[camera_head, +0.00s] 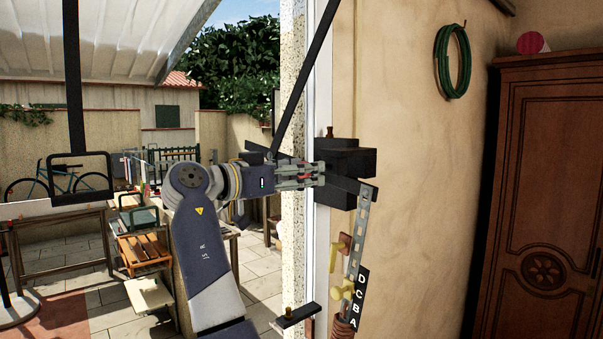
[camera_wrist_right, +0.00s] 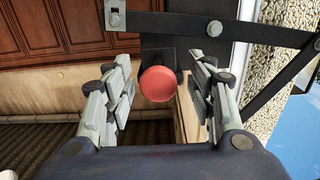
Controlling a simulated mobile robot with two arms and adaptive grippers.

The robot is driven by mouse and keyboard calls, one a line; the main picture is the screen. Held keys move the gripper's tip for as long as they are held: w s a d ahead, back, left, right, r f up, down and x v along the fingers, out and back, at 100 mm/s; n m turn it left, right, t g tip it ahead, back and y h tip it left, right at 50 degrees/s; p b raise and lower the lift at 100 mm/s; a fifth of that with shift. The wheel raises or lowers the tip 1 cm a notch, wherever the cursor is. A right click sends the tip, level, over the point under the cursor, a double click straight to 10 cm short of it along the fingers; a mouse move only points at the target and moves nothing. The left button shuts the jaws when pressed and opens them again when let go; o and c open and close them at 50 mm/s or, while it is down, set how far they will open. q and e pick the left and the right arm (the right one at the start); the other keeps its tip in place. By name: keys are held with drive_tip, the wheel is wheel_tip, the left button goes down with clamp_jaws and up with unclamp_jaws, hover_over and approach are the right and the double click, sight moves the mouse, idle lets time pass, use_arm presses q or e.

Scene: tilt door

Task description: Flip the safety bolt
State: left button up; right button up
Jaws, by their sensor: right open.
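My right gripper (camera_head: 308,174) reaches in from the left at the black block (camera_head: 350,160) on the door post. In the right wrist view, its two fingers (camera_wrist_right: 162,75) are spread apart, one on each side of a red round knob (camera_wrist_right: 158,85). The knob, which looks like the safety bolt's end, sits in front of a dark block (camera_wrist_right: 160,55). A gap shows between the knob and each finger. In the head view the fingers mostly hide the knob, and the bolt's shaft cannot be made out. My left gripper is not in view.
A perforated metal strip (camera_head: 358,235) with yellow knobs hangs below the block, beside a letter plate (camera_head: 357,298). A dark diagonal bar (camera_head: 305,80) passes above the gripper. A wooden cabinet (camera_head: 545,200) stands right. A raised white panel (camera_head: 95,40) is overhead left.

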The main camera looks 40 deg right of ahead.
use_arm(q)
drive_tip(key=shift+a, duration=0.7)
use_arm(e)
drive_tip(key=a, duration=1.2)
drive_tip(key=shift+s, duration=0.45)
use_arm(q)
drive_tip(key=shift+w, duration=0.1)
use_arm(e)
drive_tip(key=shift+d, duration=0.1)
